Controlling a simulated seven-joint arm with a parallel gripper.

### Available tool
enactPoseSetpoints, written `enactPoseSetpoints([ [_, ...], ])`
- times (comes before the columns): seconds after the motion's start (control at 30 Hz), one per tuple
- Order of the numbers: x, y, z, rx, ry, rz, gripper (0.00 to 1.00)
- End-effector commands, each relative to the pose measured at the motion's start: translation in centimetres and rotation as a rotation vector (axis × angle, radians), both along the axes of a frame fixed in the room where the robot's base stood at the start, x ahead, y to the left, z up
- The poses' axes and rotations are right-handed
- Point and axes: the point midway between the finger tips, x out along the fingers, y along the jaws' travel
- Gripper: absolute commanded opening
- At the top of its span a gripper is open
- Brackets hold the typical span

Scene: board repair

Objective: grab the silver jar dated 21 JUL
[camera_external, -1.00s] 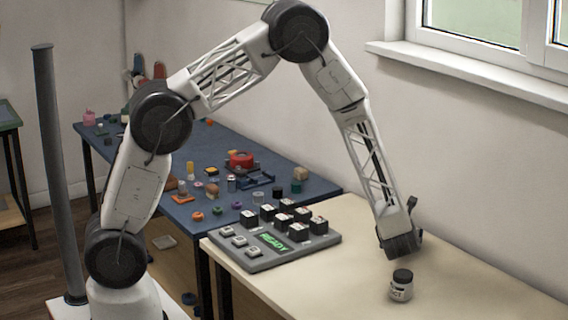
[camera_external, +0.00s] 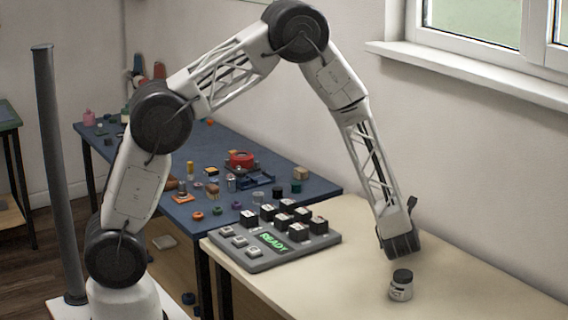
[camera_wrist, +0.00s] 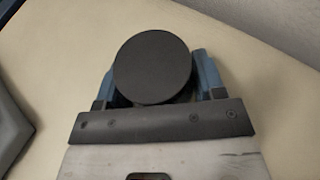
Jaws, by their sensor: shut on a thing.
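A small light-coloured jar (camera_external: 401,291) with a black lid stands upright on the cream tabletop in the external view. The writing on its label is too small to read, so I cannot tell its date. My gripper (camera_external: 401,257) is just above it in that view, and its fingers do not show clearly there. In the wrist view my gripper (camera_wrist: 152,80) has a blue finger on each side of a round black lid (camera_wrist: 152,68) and is shut on that jar. The lid hides the jar's body in the wrist view.
A grey keypad console (camera_external: 270,243) with black and light keys and a green READY display stands to the left on the cream table (camera_external: 470,285). A blue bench (camera_external: 130,165) behind holds several small parts. The cream table right of the jar is clear.

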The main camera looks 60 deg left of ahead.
Motion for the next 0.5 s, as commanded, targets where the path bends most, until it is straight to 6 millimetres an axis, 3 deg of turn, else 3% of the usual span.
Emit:
enactPoseSetpoints([
  [0.27, 0.0, 0.0, 0.7, 0.0, -0.002, -0.001, 0.31],
  [0.5, 0.0, 0.0, 2.6, -0.001, -0.001, 0.001, 0.31],
])
